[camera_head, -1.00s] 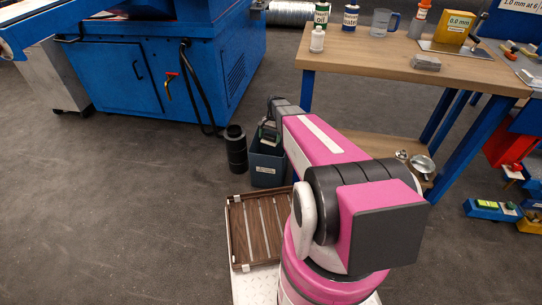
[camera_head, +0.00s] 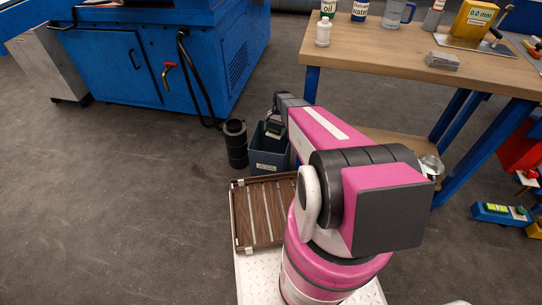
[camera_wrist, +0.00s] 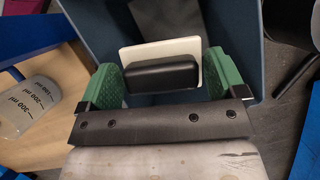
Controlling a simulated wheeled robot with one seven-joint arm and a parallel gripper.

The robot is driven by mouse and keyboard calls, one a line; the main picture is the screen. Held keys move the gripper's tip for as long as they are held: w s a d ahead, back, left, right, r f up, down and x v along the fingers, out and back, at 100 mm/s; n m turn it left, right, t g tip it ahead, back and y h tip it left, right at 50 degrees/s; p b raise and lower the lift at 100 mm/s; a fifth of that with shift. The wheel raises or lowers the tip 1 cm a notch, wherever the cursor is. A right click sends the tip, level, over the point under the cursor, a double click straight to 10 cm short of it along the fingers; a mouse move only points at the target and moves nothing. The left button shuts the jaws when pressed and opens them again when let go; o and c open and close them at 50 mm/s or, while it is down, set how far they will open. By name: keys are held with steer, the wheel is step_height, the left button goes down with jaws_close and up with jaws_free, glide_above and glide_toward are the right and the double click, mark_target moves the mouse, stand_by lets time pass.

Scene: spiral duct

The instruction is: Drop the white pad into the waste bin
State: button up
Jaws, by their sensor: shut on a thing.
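The white pad (camera_wrist: 150,51), a thin white plate with a black block on it, sits between the green fingers of my gripper (camera_wrist: 162,72) in the wrist view. My gripper is shut on it. The waste bin (camera_wrist: 242,30) is blue-grey and its walls surround the pad in that view. In the head view the bin (camera_head: 269,161) stands on the floor beside the workbench, with a white label on its front. My gripper (camera_head: 274,127) shows there at the bin's mouth, partly hidden by my arm; the pad cannot be made out there.
A black cylinder (camera_head: 236,144) stands just left of the bin. The wooden workbench (camera_head: 400,55) is to the right, with bottles and a jug on top. A blue machine (camera_head: 150,60) stands behind left. A graduated clear vessel (camera_wrist: 35,108) shows in the wrist view. The left floor is clear.

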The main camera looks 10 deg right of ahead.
steer(key=shift+f, duration=0.95)
steer(key=o, duration=0.5)
steer(key=shift+o, duration=0.2)
steer(key=v, duration=1.1)
steer(key=shift+s+f, duration=0.1)
steer(key=shift+s, duration=0.05)
